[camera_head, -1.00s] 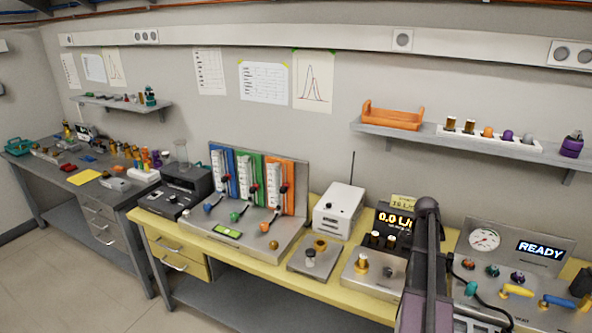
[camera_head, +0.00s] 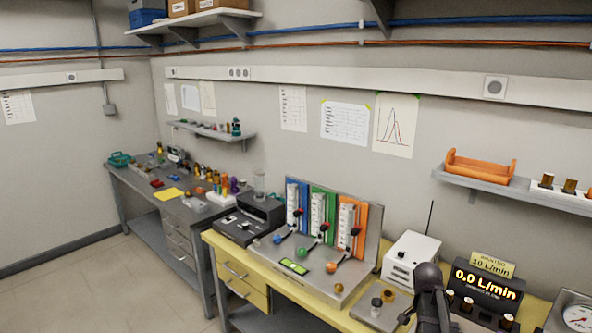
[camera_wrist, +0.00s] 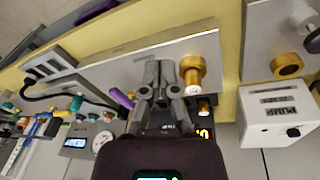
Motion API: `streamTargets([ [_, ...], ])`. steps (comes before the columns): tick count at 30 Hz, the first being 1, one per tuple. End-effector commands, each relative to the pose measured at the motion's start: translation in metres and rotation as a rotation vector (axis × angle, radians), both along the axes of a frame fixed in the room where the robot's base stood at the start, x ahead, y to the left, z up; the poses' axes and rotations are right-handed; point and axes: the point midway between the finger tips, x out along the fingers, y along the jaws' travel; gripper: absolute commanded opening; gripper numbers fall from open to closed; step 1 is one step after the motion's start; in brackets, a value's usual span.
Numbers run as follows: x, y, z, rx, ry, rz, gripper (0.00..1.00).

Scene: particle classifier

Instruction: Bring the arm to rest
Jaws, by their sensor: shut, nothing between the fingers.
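My gripper (camera_wrist: 160,80) shows in the wrist view with its two grey fingers closed together and nothing between them. It is over a steel panel (camera_wrist: 120,70), beside a brass knob (camera_wrist: 193,70); I cannot tell whether they touch. In the head view a dark part of my arm (camera_head: 430,290) stands at the bottom right, in front of the yellow bench. The fingers cannot be made out there.
The yellow bench (camera_head: 262,277) carries a panel with blue, green and orange strips, a white box (camera_head: 410,258) and a display (camera_head: 487,284) reading 0.0 L/min. A shelf (camera_head: 490,183) hangs above right. Floor (camera_head: 110,285) is clear at left.

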Motion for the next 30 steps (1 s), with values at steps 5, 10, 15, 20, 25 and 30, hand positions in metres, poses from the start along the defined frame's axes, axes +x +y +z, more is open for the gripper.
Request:
streamTargets([
  [5,-0.009,0.071,-0.001,0.046,0.019,0.268,0.00],
  [10,-0.020,0.130,-0.002,0.086,0.035,0.521,0.00],
  [15,-0.038,0.186,-0.003,0.125,0.048,0.772,0.00],
  [20,-0.055,0.227,-0.003,0.154,0.057,0.972,0.00],
  [25,-0.065,0.249,-0.003,0.172,0.061,1.094,0.00],
  [30,-0.067,0.255,-0.003,0.176,0.063,1.128,0.00],
])
